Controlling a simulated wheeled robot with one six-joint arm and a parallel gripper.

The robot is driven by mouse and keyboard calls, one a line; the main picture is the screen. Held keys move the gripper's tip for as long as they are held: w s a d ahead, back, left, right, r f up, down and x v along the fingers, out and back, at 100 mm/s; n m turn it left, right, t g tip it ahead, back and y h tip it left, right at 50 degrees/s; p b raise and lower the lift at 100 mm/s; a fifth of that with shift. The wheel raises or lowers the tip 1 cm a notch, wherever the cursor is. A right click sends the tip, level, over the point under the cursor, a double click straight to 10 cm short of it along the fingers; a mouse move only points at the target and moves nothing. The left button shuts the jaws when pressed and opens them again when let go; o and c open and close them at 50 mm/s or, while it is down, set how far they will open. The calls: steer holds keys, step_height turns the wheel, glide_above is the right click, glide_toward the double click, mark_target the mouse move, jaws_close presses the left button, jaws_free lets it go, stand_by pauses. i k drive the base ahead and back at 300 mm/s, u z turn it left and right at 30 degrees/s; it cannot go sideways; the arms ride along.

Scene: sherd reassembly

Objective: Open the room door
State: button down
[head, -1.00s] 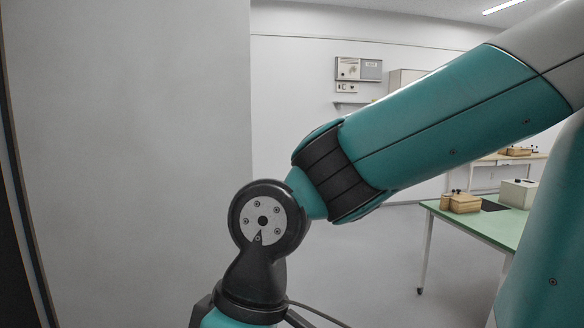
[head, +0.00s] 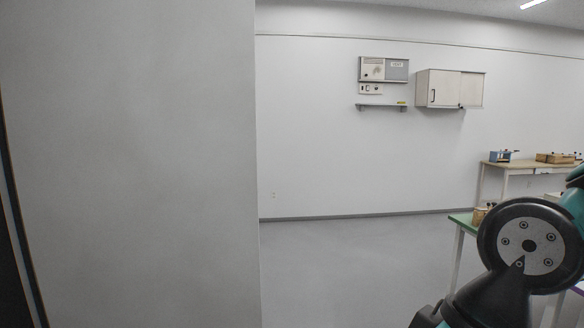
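A large plain grey upright panel (head: 130,160) fills the left of the head view. I cannot tell whether it is the door leaf or a wall, and no handle shows on it. A dark strip with a thin light edge (head: 18,225) runs down the far left, perhaps part of a door frame. My arm's dark wrist joint shows at the lower right, over the room. My gripper's fingers are not in the picture.
Past the panel's right edge lies open grey floor (head: 340,270). A green-topped table (head: 462,222) stands at right, partly behind my arm. A wooden bench (head: 520,166) with boxes stands farther back. A white cabinet (head: 448,88), a panel box (head: 383,69) and a small shelf (head: 382,106) hang on the back wall.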

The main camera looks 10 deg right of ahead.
mark_target(130, 125)
steer(key=z, duration=0.8)
steer(key=i, duration=3.05)
steer(key=u, duration=1.45)
steer(key=i, duration=0.9)
steer(key=u, duration=0.7)
